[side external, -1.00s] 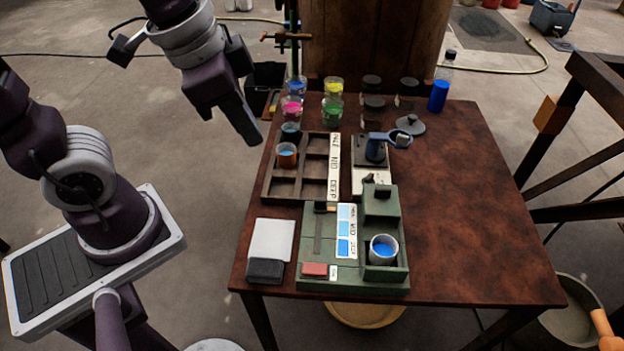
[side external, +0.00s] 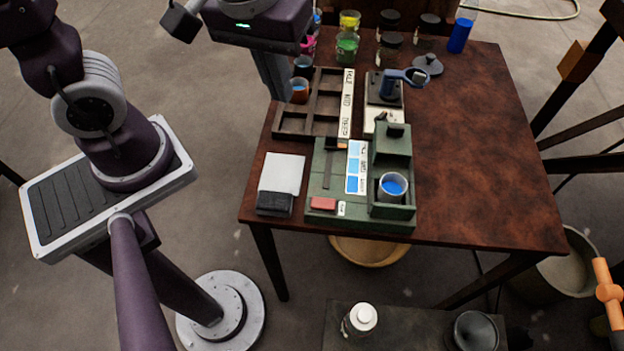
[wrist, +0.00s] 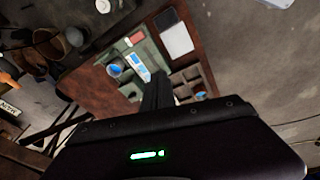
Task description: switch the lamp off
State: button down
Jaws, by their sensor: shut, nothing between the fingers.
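A green box unit (side external: 325,165) stands near the front edge of the table. It bears a blue-shaded chart strip (side external: 356,166), a red block-shaped part (side external: 323,203) that may be a switch, and a small white label beside it. I cannot make out a lamp or whether one is lit. My gripper (side external: 284,97) is shut and empty, pointing down by the far left of the wooden tray. Its fingers also show in the wrist view (wrist: 157,90).
Jars stand at the back. A white pad (side external: 282,174) lies left of the unit. The table's right side (side external: 480,150) is clear.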

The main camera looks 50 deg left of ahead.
aim_at(311, 205)
jog(key=d+f+n+g, duration=0.2)
jog(key=d+f+n, duration=0.1)
jog(key=d+f, duration=0.3)
jog(key=shift+w+d+f, duration=0.15)
jog(key=shift+d+f, duration=0.05)
jog(key=shift+f, duration=0.3)
notch_tip(311, 205, down, 14)
jog(key=shift+f, duration=0.1)
